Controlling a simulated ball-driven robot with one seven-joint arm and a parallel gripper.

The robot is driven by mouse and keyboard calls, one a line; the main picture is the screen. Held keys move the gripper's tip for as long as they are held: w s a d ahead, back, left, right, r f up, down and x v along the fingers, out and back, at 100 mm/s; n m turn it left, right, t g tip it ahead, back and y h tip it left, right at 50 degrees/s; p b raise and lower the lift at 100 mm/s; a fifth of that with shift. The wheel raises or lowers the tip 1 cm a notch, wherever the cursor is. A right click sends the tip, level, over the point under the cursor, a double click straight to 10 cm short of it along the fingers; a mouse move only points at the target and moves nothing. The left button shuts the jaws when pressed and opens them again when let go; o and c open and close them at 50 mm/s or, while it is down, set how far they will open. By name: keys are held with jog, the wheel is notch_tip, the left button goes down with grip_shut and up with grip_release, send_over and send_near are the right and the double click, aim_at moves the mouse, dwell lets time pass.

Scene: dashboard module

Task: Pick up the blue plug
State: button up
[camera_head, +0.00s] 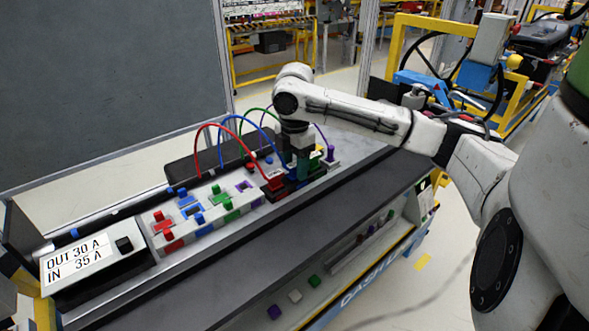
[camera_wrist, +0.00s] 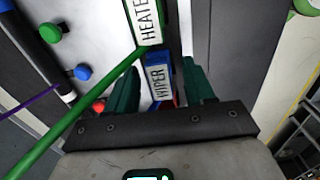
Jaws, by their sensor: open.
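My gripper (camera_head: 300,172) points down over the row of labelled plugs at the right end of the panel. In the wrist view its two dark green fingers (camera_wrist: 163,90) are apart. A blue plug with a white WIPER label (camera_wrist: 157,76) shows between them, and I cannot tell whether either finger touches it. In the head view the blue plug is mostly hidden by my gripper, while its blue cable (camera_head: 240,118) arcs down to that spot.
A green HEATER plug (camera_wrist: 146,20) stands beside the blue one, with a green cable crossing the wrist view. A red plug (camera_head: 273,183) with a red cable is to the left. Coloured sockets (camera_head: 193,211) and a meter box (camera_head: 95,262) lie further left.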

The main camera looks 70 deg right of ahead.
jog(key=shift+f, duration=0.35)
jog(key=shift+c, duration=0.3)
grip_shut()
